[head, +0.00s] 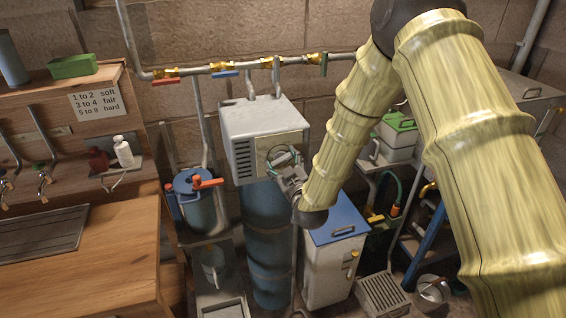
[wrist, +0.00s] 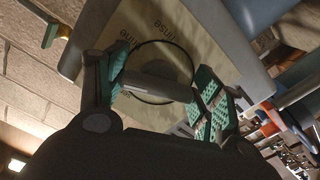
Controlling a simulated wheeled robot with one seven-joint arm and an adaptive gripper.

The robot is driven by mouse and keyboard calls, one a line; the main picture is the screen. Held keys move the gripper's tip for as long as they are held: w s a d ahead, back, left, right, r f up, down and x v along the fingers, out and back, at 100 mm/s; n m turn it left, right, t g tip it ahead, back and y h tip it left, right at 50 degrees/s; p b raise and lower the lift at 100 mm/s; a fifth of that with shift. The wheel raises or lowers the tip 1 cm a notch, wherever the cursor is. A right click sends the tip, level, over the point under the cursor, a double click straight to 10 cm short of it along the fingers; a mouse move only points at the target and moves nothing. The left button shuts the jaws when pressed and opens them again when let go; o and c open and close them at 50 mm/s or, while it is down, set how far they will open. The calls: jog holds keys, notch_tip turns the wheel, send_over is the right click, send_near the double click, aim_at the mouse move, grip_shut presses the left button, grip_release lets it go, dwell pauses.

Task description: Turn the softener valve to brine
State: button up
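The softener valve head is a grey box (head: 262,125) on top of a tall blue tank (head: 268,240). A tan dial plate (wrist: 140,28) on its front carries the words "rinse" and "brine" in the wrist view, with other wording hidden. A dark grey bar-shaped handle (wrist: 158,82) crosses a dark ring on the plate. My gripper (head: 284,160) is at this front panel. In the wrist view its green-padded fingers (wrist: 160,88) stand apart, one near each end of the handle. I cannot tell whether both pads touch it. The handle's pointing direction is unclear.
Pipes with brass fittings and coloured levers (head: 225,73) run above the valve head. A blue-lidded canister (head: 195,190) with a red handle stands to the left. A blue-topped white cabinet (head: 335,230) stands to the right, close to my arm. A wooden bench (head: 110,240) fills the left.

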jog(key=shift+c, duration=1.2)
jog(key=shift+m+b, duration=0.3)
jog(key=shift+b, duration=0.05)
jog(key=m+b, duration=0.2)
jog(key=shift+f+b, duration=0.2)
jog(key=shift+b, duration=0.2)
jog(key=m+b, duration=0.4)
jog(key=m, duration=0.1)
jog(key=shift+a+r, duration=0.15)
jog(key=o, duration=1)
jog(key=shift+s, duration=0.1)
